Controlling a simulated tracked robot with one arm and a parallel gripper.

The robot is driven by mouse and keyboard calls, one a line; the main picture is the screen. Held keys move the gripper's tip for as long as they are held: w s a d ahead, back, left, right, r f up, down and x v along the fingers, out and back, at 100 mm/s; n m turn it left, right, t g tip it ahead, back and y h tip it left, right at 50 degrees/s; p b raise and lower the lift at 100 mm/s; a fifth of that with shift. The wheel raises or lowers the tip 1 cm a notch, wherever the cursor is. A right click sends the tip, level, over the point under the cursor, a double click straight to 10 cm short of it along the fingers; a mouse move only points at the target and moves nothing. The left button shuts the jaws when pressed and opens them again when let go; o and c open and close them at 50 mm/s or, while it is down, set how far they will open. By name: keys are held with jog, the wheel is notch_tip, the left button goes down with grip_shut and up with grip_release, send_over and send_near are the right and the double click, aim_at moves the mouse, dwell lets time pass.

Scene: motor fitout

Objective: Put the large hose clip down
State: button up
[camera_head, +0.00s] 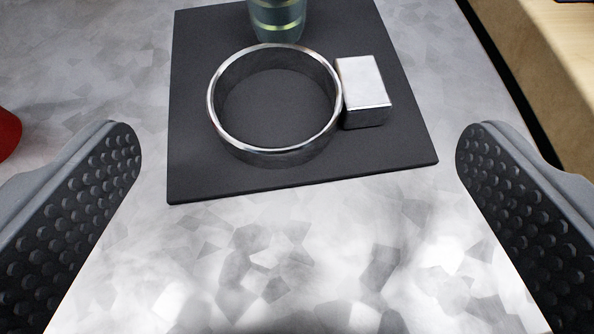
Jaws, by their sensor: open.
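The large hose clip (276,158) is a shiny metal ring with a silver block-shaped housing (363,92) on its right side. It lies flat on a dark square mat (400,150), with bare mat showing through the ring. My gripper (298,150) is open and empty. Its two dark studded fingers stand wide apart at the left and right edges of the picture, nearer the camera than the clip. Neither finger touches the clip.
A green cylindrical object with yellowish bands (277,18) stands on the mat behind the ring, cut off by the top edge. A red object (7,133) shows at the left edge. A wooden surface (545,50) lies at upper right. The mottled grey metal surface (290,255) in front is clear.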

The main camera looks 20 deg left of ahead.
jog(key=p+v, duration=0.1)
jog(key=v, duration=0.6)
jog(key=shift+s, duration=0.15)
jog(key=shift+r, duration=0.1)
jog(key=d+r+m+t+h, duration=0.2)
jog(key=d+r, duration=0.4)
jog(key=r, duration=0.5)
jog(key=d+r+m+t+h, duration=0.1)
jog(key=d+r+t+h, duration=0.15)
jog(key=d+r, duration=0.65)
jog(key=s+r+m, duration=0.1)
jog(key=s+r, duration=0.5)
jog(key=r, duration=0.4)
jog(key=s+r+m, duration=0.1)
jog(key=s+r, duration=0.5)
jog(key=r, duration=0.5)
jog(key=shift+d+r+h, duration=0.25)
jog(key=shift+d+h, duration=0.1)
jog(key=shift+d, duration=0.05)
